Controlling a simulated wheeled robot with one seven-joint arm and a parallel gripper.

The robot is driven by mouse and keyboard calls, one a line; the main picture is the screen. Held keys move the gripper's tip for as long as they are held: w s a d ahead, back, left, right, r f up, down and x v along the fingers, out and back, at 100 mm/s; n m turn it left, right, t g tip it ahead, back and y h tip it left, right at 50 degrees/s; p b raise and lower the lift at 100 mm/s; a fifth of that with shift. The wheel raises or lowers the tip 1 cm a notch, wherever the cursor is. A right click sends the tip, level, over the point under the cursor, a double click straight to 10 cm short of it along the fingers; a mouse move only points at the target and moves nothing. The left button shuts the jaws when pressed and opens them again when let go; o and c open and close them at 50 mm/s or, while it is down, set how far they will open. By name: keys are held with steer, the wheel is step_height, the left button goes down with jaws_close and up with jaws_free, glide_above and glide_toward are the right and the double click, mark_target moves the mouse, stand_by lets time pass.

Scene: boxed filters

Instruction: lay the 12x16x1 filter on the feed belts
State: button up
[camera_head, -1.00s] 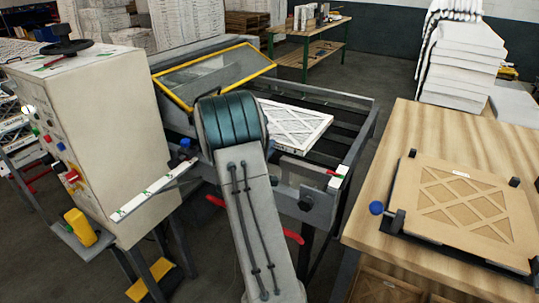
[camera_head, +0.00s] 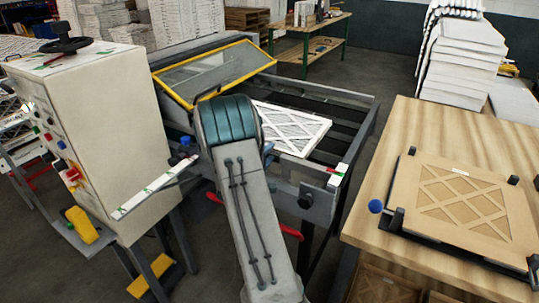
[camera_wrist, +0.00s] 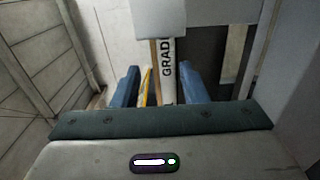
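The white filter (camera_head: 292,127), with a diamond lattice face, lies about flat over the dark feed belts (camera_head: 345,112) in the head view. Its left part is hidden behind my arm, and I cannot read its size. In the wrist view my gripper (camera_wrist: 158,72) has two blue fingers standing apart. My gripper is hidden behind the arm in the head view.
A yellow-framed clear guard (camera_head: 212,75) stands tilted over the belts at the back left. The control cabinet (camera_head: 88,130) is on the left. A wooden table (camera_head: 440,125) with a brown lattice-faced carton (camera_head: 462,207) is on the right. Bare belt shows behind the filter.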

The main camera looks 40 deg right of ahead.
steer(key=b+v, duration=0.3)
steer(key=v, duration=0.8)
steer(key=s+a+r+m+g+y, duration=0.2)
steer(key=s+m+g+y, duration=0.15)
steer(key=s, duration=0.45)
steer(key=s+a+r+m+g+y, duration=0.25)
steer(key=s+g, duration=0.25)
steer(key=s, duration=0.4)
steer(key=s+a+t+y, duration=0.2)
steer(key=a+y, duration=0.3)
steer(key=a, duration=0.4)
steer(key=s+a+r+n+t+y, duration=0.1)
steer(key=a+y, duration=0.4)
steer(key=a, duration=0.5)
steer(key=s+t, duration=0.1)
steer(key=s, duration=0.1)
steer(key=shift+s+n+y, duration=0.3)
steer(key=shift+s, duration=0.05)
steer(key=shift+a+t, duration=0.15)
steer(key=shift+t, duration=0.1)
steer(key=shift+c, duration=0.2)
